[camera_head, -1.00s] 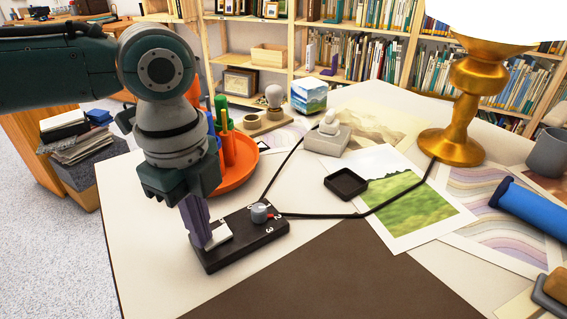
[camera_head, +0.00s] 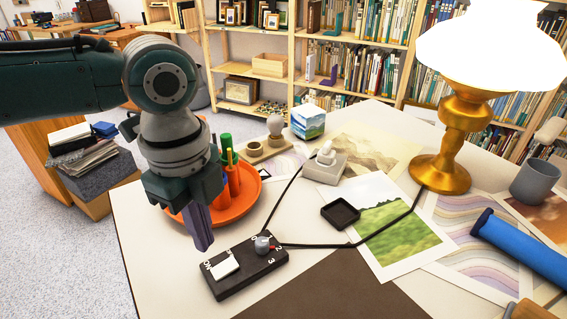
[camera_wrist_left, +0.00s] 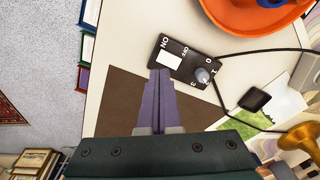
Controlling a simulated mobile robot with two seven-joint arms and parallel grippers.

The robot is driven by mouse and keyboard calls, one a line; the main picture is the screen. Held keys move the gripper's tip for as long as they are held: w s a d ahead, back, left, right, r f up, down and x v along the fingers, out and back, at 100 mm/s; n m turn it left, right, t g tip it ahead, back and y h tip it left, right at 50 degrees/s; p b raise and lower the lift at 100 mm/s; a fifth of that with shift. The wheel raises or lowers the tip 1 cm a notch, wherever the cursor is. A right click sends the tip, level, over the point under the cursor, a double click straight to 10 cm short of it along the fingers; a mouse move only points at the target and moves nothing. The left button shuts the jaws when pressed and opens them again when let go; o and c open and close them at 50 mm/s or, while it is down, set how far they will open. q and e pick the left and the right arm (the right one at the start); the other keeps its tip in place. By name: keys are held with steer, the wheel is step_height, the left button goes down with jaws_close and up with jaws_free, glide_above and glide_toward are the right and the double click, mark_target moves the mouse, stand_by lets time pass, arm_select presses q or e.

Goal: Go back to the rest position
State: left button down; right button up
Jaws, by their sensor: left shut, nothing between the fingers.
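My left gripper (camera_head: 199,228) is shut and empty, its purple fingers pointing down above the table beside the black control box. The black control box (camera_head: 247,278) lies on the table with a white rocker switch (camera_head: 223,266) and a grey knob (camera_head: 262,245). In the left wrist view the shut fingers (camera_wrist_left: 158,88) appear just below the box's white switch (camera_wrist_left: 170,59), apart from it as far as the head view shows. The brass lamp (camera_head: 455,120) stands at the right with its white shade lit. My right gripper is in neither view.
An orange dish (camera_head: 245,205) with upright coloured pieces stands close behind my left gripper. A black cable (camera_head: 340,245) runs from the box across the table. A small black tray (camera_head: 341,214), prints (camera_head: 398,232), a blue roll (camera_head: 520,250) and a grey mug (camera_head: 535,181) lie to the right.

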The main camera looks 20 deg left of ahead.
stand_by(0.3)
arm_select(q)
steer(key=shift+d, duration=0.1)
steer(key=s+d+r+n+t+h+p, duration=0.25)
steer(key=s+d+r+n+p, duration=0.45)
steer(key=s+d+r+p, duration=0.4)
steer(key=s+a+r+n+t+y+p, duration=0.15)
steer(key=s+a+r+n+p, duration=0.3)
steer(key=a+r+n, duration=0.45)
step_height(320, 180, up, 36)
steer(key=d+p, duration=0.1)
steer(key=p, duration=3.6)
steer(key=shift+s+n+y, duration=0.3)
steer(key=shift+n+y, duration=0.1)
steer(key=shift+r, duration=0.1)
